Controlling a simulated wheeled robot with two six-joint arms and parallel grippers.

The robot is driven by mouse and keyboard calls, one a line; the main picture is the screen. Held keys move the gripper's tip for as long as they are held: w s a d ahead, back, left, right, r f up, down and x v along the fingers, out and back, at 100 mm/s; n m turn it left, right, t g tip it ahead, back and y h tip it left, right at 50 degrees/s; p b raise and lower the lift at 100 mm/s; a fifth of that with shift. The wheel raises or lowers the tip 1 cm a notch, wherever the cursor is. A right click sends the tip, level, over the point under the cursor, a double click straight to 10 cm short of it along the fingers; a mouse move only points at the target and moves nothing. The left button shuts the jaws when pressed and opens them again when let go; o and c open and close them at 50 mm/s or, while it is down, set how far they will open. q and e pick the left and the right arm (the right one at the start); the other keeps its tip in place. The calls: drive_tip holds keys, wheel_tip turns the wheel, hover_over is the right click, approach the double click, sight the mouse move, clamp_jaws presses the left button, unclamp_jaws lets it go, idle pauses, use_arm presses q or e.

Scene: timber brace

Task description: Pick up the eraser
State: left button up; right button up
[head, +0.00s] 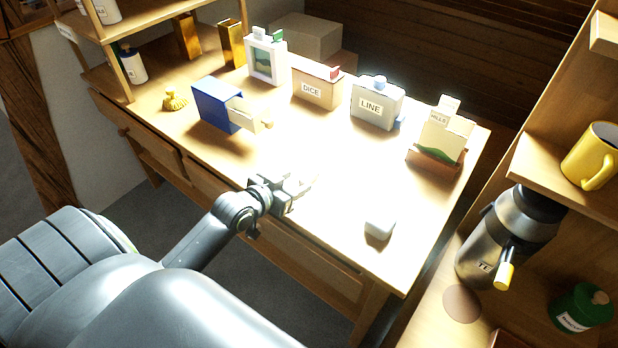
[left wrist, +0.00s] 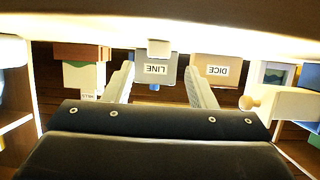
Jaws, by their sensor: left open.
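A small whitish block (head: 379,228) with rounded edges lies on the front right part of the table; it looks like the eraser, though no label shows. My left gripper (head: 300,187) is over the front middle of the table, to the left of the block and apart from it. Its two fingers stand apart with nothing between them. In the left wrist view, which is upside down, the open fingers (left wrist: 160,80) frame a box marked LINE. A small white piece (left wrist: 158,47) shows before that box; I cannot tell what it is. My right gripper is out of view.
Along the table's (head: 330,245) back stand a blue box (head: 215,103), a DICE box (head: 316,85), a LINE box (head: 376,104) and a HILLS holder (head: 436,155). A shelf with a yellow mug (head: 592,157) is at right. Glare washes out the table's middle.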

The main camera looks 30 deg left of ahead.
sight(308, 176)
use_arm(q)
drive_tip(key=shift+x, duration=2.85)
drive_tip(key=shift+d, duration=0.15)
drive_tip(key=shift+r, duration=0.1)
drive_tip(key=shift+c, duration=0.3)
drive_tip(key=c, duration=1)
